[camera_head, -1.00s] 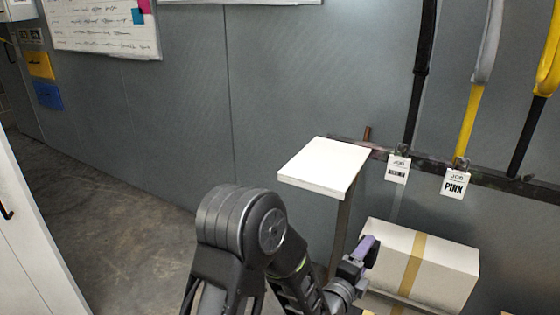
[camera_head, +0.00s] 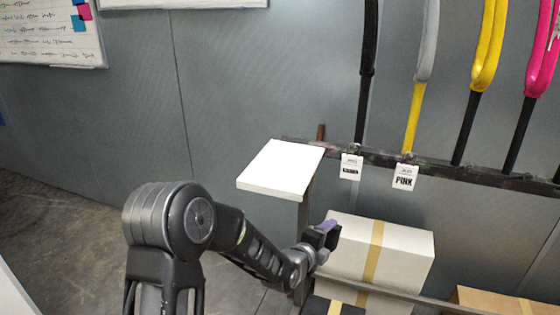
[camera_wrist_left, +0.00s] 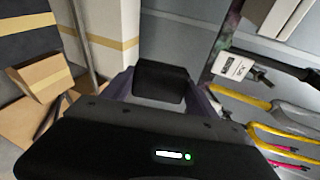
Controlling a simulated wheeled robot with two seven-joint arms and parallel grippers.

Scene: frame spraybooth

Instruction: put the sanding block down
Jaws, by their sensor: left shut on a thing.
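My left gripper (camera_head: 325,236) is in front of the upper left edge of a big pale box, low and to the right of a small white shelf top (camera_head: 282,170). In the left wrist view its two purple-grey fingers (camera_wrist_left: 163,92) are shut on a dark block with a grey lower face, which I take to be the sanding block (camera_wrist_left: 160,80). In the head view the block is too small to tell from the fingers. The block is held in the air, apart from the white shelf top, whose visible surface is empty. My right gripper is not in view.
The pale box (camera_head: 405,252) with tan tape stands below and right of the shelf. A dark rail (camera_head: 450,172) with job tags (camera_head: 404,178) runs along the grey wall, with coloured frames hanging above. A cardboard box (camera_head: 500,300) is at lower right. Floor on the left is clear.

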